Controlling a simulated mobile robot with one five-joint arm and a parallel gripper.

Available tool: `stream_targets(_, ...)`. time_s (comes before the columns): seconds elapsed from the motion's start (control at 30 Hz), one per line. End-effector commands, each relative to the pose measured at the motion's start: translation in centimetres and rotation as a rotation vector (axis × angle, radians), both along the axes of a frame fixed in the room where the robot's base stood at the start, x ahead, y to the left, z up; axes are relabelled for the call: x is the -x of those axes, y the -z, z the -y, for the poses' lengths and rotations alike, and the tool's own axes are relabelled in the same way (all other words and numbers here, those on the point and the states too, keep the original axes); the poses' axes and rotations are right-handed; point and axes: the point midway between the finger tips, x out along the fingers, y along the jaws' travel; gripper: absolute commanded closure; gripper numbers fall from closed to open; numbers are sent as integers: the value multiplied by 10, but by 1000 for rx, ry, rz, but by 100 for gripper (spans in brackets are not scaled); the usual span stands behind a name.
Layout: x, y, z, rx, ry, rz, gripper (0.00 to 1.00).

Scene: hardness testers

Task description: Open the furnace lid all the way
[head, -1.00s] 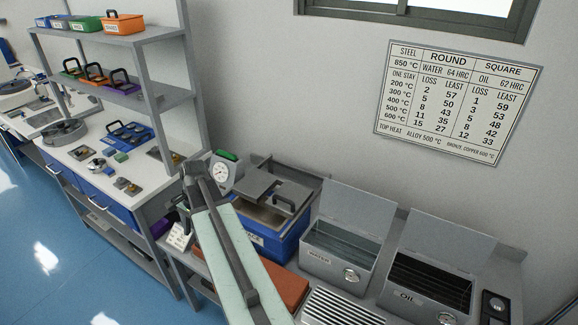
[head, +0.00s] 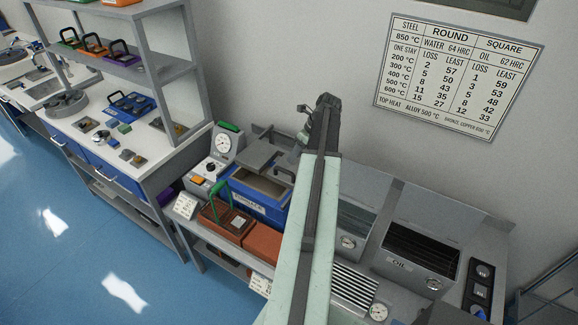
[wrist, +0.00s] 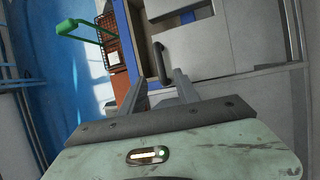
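The furnace is a blue box (head: 250,199) left of my arm in the head view. Its grey lid (head: 256,154) lies toward the back, leaving a tan strip of opening in front. Nothing is held. I cannot tell whether a finger touches the handle.
A brown tray with a green handle (head: 216,199) stands front left of the furnace, beside an orange-brown block (head: 263,243). A dial gauge unit (head: 223,145) is at left. The oil tank (head: 419,254) stands to the right. The blue floor at left is clear.

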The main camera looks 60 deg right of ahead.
Motion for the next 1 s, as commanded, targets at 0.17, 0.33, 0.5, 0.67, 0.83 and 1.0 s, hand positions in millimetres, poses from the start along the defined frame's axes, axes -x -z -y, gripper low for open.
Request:
stream_targets(0.17, -8, 25, -4, 1, -3, 1, 62)
stream_targets(0.33, -20, 55, -9, 1, -3, 0, 62)
stream_targets(0.5, -28, 71, -13, 2, -4, 0, 62)
stream_targets(0.67, -29, 69, -13, 2, -3, -1, 62)
stream_targets(0.83, -29, 68, -13, 2, -3, -1, 84)
stream_targets(1.0, -29, 68, -13, 2, -3, -1, 100)
